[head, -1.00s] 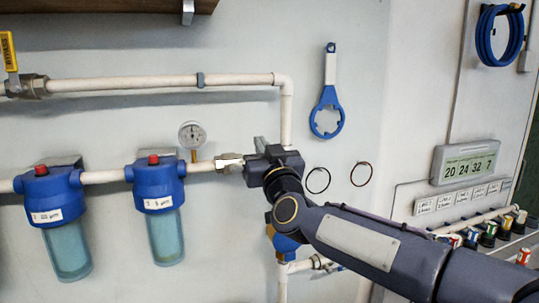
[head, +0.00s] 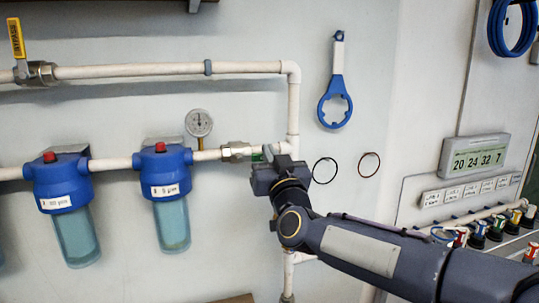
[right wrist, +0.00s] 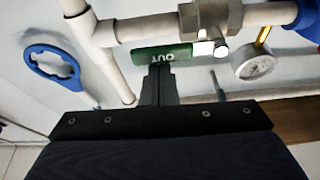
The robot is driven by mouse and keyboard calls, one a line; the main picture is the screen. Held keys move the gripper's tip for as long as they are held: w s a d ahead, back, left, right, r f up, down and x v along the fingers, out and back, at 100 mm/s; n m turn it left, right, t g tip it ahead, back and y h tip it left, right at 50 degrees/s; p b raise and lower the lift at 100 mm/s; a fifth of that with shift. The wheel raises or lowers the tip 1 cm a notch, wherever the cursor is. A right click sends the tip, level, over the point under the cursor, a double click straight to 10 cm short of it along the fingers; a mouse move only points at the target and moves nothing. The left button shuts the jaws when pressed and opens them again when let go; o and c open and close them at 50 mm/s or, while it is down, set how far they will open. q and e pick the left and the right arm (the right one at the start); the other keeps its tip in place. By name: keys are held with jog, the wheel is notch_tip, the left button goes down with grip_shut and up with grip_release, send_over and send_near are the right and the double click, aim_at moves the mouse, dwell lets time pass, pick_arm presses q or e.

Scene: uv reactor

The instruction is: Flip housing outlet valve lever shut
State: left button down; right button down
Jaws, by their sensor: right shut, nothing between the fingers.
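The housing outlet valve (head: 236,152) is a metal body on the white pipe, right of the gauge. In the right wrist view its body (right wrist: 208,18) carries a green lever (right wrist: 178,53) marked OUT, lying along the pipe. In the head view only a bit of green shows beside my gripper. My right gripper (head: 270,153) is shut and empty at the lever. In the right wrist view its fingertips (right wrist: 159,72) overlap the lever's edge; I cannot tell whether they touch. My left gripper is out of view.
A yellow bypass lever (head: 16,38) stands upright at upper left. A blue wrench (head: 335,100) and two rings hang at right. The display panel (head: 473,162) is farther right.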

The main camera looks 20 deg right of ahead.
jog(key=shift+f+m, duration=0.3)
jog(key=shift+m, duration=0.2)
jog(key=a+f+m+g+h+b, duration=0.4)
jog(key=f+m, duration=0.3)
jog(key=m, duration=1.3)
jog(key=shift+a+g+h, duration=0.35)
jog(key=shift+g+h, duration=0.05)
jog(key=shift+h, duration=0.4)
jog(key=shift+s+m, duration=0.1)
jog(key=shift+m, duration=0.2)
jog(key=shift+r, duration=0.1)
